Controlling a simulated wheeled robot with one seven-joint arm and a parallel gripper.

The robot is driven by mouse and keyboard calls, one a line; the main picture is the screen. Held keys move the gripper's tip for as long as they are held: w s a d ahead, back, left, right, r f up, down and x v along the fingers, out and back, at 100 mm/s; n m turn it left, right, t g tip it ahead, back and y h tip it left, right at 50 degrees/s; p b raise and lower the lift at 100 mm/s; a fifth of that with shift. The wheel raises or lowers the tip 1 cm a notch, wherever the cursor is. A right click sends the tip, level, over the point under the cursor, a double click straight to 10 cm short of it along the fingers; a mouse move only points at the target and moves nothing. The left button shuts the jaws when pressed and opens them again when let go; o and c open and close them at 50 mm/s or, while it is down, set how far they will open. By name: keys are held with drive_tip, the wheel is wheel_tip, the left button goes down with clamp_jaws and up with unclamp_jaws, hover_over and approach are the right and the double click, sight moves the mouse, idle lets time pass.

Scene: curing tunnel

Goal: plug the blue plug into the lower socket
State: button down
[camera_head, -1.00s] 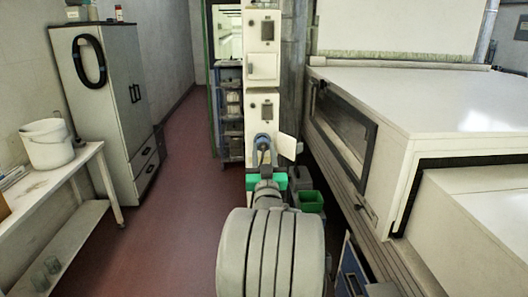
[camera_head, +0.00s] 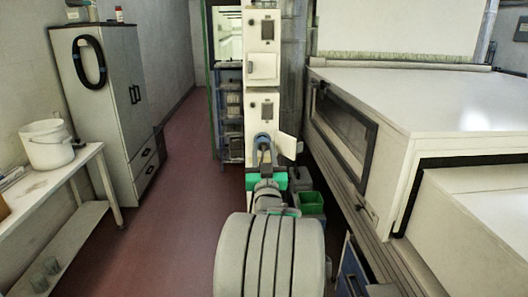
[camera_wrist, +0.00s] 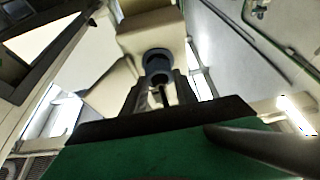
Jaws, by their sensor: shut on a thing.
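My gripper (camera_head: 264,152) is at the front of a white post (camera_head: 262,124), with its fingers shut on the blue plug (camera_head: 264,140). In the wrist view, the dark blue plug (camera_wrist: 158,62) sits between the two dark fingertips, in front of a cream socket box. The plug's front end meets or nearly meets this box; I cannot tell how far in it is. The lower socket is hidden behind the plug. An open pale lid (camera_head: 287,146) stands out to the right of the plug. The upper socket's lid (camera_head: 262,66) is higher on the post.
A long white machine housing (camera_head: 420,95) fills the right side. A green bin (camera_head: 311,203) stands on the floor right of my gripper. A cabinet (camera_head: 105,110) and a bench with a white bucket (camera_head: 47,145) are at left. The red floor between is clear.

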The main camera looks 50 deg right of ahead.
drive_tip(key=shift+w+d, duration=0.35)
idle(0.7)
drive_tip(key=c, duration=0.9)
unclamp_jaws()
drive_tip(key=shift+f, duration=0.1)
drive_tip(key=shift+s+a+f+b, duration=0.2)
drive_tip(key=shift+s+b, duration=0.05)
drive_tip(key=shift+b, duration=0.2)
drive_tip(key=shift+b+v, duration=1.55)
drive_tip(key=shift+v, duration=1.95)
drive_tip(key=shift+r, duration=0.15)
